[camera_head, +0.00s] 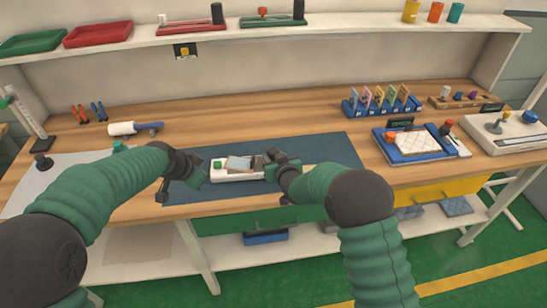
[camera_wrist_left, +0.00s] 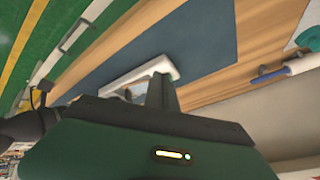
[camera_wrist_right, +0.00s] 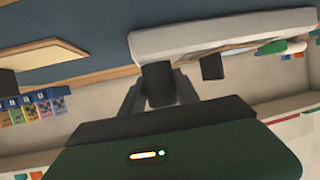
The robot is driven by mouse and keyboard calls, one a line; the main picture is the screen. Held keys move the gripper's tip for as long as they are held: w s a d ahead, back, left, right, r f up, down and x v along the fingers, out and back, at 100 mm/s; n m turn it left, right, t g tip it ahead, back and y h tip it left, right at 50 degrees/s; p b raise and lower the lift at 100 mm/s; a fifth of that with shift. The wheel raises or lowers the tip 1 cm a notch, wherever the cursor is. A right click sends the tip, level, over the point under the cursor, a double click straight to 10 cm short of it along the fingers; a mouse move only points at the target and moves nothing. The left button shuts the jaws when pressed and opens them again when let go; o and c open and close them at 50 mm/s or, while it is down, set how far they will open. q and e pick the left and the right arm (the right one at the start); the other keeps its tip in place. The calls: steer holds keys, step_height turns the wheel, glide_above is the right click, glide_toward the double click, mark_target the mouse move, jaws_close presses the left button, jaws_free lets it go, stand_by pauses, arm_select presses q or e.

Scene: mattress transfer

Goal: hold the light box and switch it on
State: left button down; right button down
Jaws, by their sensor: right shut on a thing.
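The light box (camera_head: 232,176) is a long white box with a green button (camera_head: 217,165) at its left end and a greyish panel on top. It is over the dark blue mat, and I cannot tell if it touches it. My right gripper (camera_head: 271,168) is shut on its right end; in the right wrist view the white box (camera_wrist_right: 215,33) is at the fingers. My left gripper (camera_head: 197,179) is just left of the box, with its fingers seemingly together and empty. In the left wrist view the box's white end (camera_wrist_left: 165,66) shows beyond the fingers.
The blue mat (camera_head: 325,150) has free room right of the box. A blue-edged tray (camera_head: 400,160), a rack of colored cards (camera_head: 380,108) and a control panel (camera_head: 510,130) are on the right. A white roller-like tool (camera_head: 124,129) lies at the back left. A shelf (camera_head: 340,32) runs above.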

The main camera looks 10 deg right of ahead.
mark_target(215, 165)
arm_select(q)
steer(key=w+d+r+m+t+h, duration=0.1)
steer(key=w+d+r+m+t, duration=0.2)
steer(key=w, duration=0.8)
arm_select(e)
steer(key=shift+w, duration=0.1)
steer(key=shift+r, duration=0.1)
arm_select(q)
steer(key=shift+m+g+h, duration=0.3)
steer(key=shift+m+g, duration=0.2)
steer(key=f, duration=0.6)
steer(key=shift+s+f, duration=0.15)
steer(key=shift+s, duration=0.05)
steer(key=shift+f, duration=0.45)
